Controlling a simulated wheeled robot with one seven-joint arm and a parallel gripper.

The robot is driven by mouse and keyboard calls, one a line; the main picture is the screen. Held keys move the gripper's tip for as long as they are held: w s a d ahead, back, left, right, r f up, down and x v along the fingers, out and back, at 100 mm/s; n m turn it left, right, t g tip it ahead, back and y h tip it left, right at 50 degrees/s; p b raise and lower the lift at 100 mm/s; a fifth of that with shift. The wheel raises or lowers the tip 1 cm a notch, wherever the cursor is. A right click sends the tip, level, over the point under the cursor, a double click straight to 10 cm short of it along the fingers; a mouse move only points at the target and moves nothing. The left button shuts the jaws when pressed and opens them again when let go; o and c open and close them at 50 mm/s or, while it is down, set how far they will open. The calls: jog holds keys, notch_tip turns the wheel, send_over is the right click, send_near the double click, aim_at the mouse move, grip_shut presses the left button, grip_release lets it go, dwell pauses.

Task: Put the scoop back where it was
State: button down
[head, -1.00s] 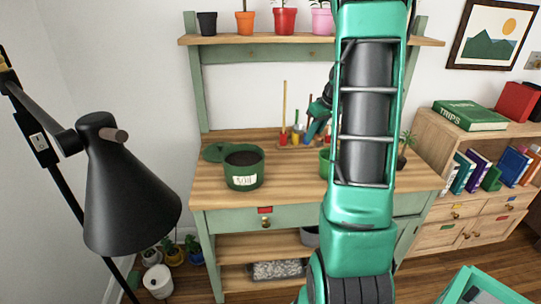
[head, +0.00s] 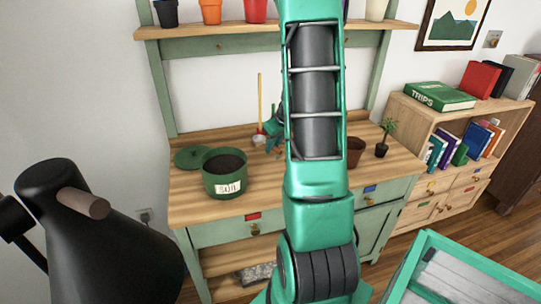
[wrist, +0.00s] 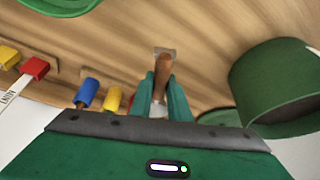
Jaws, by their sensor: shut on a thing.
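My gripper (wrist: 163,95) is shut on the scoop (wrist: 163,72) in the wrist view. Its brown wooden handle lies between the teal fingers, with grey metal by it. The scoop is over the wooden bench top; I cannot tell whether it touches anything. In the head view my gripper (head: 274,130) is low near the back of the bench, partly behind my arm. A blue handle (wrist: 87,93), a yellow handle (wrist: 111,98) and a red handle (wrist: 35,67) of other tools are left of my gripper in the wrist view.
A green soil pot (head: 223,184) stands on the bench, its green lid (head: 192,157) beside it. The pot is close on the right in the wrist view (wrist: 282,80). A brown pot (head: 356,151) and a small plant (head: 383,143) are at right. A black lamp (head: 90,245) fills the left foreground.

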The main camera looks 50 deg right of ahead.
aim_at(272, 163)
jog(key=shift+w+a+f, duration=0.1)
jog(key=shift+a+f, duration=0.05)
jog(key=shift+f, duration=1.9)
jog(key=shift+f, duration=0.1)
jog(key=c, duration=1.7)
grip_release()
jog(key=shift+o, duration=0.2)
jog(key=v, duration=1.2)
jog(key=s+a+r+m+g, duration=0.2)
jog(key=s+a+r, duration=0.1)
jog(key=s+a, duration=0.7)
jog(key=s+a+r+m+g+y, duration=0.1)
jog(key=s+a+r+m+g, duration=0.1)
jog(key=s+a, duration=0.8)
jog(key=a+r, duration=0.1)
jog(key=a, duration=0.2)
jog(key=shift+s+r+m+g, duration=0.3)
jog(key=shift+s+r+g, duration=0.05)
jog(key=shift+g, duration=0.05)
